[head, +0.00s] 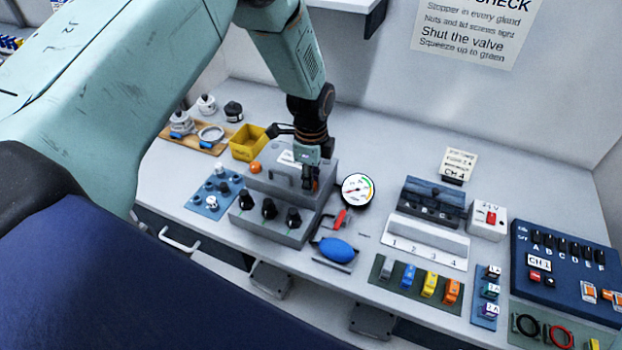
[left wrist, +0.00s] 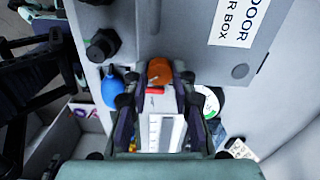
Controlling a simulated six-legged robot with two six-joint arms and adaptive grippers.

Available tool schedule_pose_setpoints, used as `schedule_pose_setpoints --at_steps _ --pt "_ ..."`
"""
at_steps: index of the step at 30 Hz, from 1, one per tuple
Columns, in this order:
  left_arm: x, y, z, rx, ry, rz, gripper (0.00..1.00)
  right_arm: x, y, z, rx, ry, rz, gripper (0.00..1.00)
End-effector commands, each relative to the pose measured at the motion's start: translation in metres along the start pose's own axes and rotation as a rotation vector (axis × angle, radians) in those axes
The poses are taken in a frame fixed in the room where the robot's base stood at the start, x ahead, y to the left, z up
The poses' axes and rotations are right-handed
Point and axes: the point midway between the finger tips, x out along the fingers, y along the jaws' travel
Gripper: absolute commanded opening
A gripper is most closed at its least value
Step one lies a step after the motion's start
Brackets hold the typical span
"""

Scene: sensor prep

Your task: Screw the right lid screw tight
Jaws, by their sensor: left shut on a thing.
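The grey sensor box (head: 268,185) stands in the middle of the bench with its lid on. An orange lid screw, the left one (head: 256,168), sits at the lid's left end. My left gripper (head: 311,185) points down at the lid's right end. In the left wrist view the orange right lid screw (left wrist: 158,70) sits between the fingertips of my left gripper (left wrist: 157,80), which are shut on it. In the head view the fingers largely hide this screw. My right gripper is in neither view.
Several black glands (head: 269,208) stick out along the box's front. A round gauge (head: 357,190), a red valve handle (head: 340,217) and a blue squeeze bulb (head: 338,250) are close on the right. A yellow bin (head: 248,143) stands behind left.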

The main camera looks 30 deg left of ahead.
Motion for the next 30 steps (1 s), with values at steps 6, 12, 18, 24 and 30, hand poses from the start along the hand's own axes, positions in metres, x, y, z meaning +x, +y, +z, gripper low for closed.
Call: schedule_pose_setpoints --at_steps 6,12,18,24,30 --pt "-0.0001 -0.0003 0.0001 0.196 0.000 -0.001 0.00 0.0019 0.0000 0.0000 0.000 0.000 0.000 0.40" --pt "-0.0002 -0.0002 0.0001 0.349 -0.001 -0.001 0.00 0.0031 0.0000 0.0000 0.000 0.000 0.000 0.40" --pt "-0.0003 -0.0002 0.0001 0.459 -0.001 -0.001 0.00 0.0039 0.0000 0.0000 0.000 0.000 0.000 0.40" --pt "-0.0004 -0.0001 0.0002 0.521 -0.001 -0.001 0.00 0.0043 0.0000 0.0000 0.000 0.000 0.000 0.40" --pt "-0.0005 -0.0001 0.0002 0.545 0.000 -0.001 0.00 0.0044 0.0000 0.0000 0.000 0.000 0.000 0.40"
